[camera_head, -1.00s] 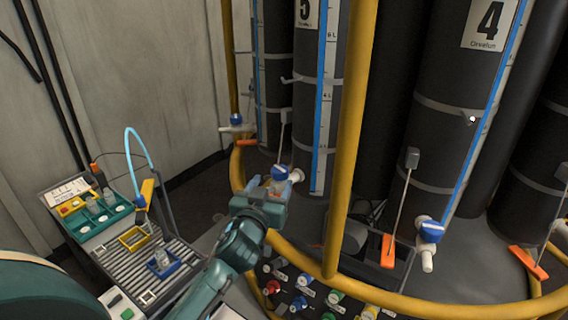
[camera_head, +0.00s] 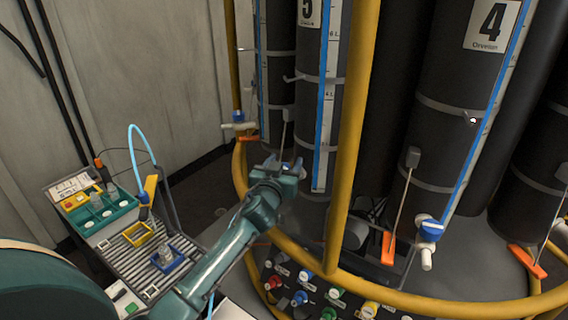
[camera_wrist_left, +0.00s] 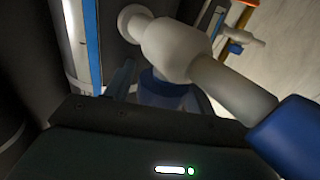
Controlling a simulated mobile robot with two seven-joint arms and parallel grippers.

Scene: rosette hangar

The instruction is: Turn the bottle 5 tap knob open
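Bottle 5 (camera_head: 309,105) is a tall dark cylinder with a blue-edged level strip, behind the yellow rail. My left gripper (camera_head: 283,164) is at its low tap, covering most of it in the head view. In the left wrist view the white tap body (camera_wrist_left: 175,48) crosses the upper middle. The blue knob (camera_wrist_left: 165,88) sits below it, at the fingers, partly hidden by the gripper housing. One finger stands left of the knob with a small gap; the fingers look apart. Contact is unclear. A blurred blue piece (camera_wrist_left: 290,140) lies at the tube's lower right end. My right gripper is out of view.
The yellow rail (camera_head: 350,130) rises just right of my left gripper. Bottle 4 (camera_head: 455,110) with its blue-knobbed tap (camera_head: 430,230) is further right. A bench (camera_head: 150,262) with small trays stands left. Several coloured caps (camera_head: 300,298) lie below.

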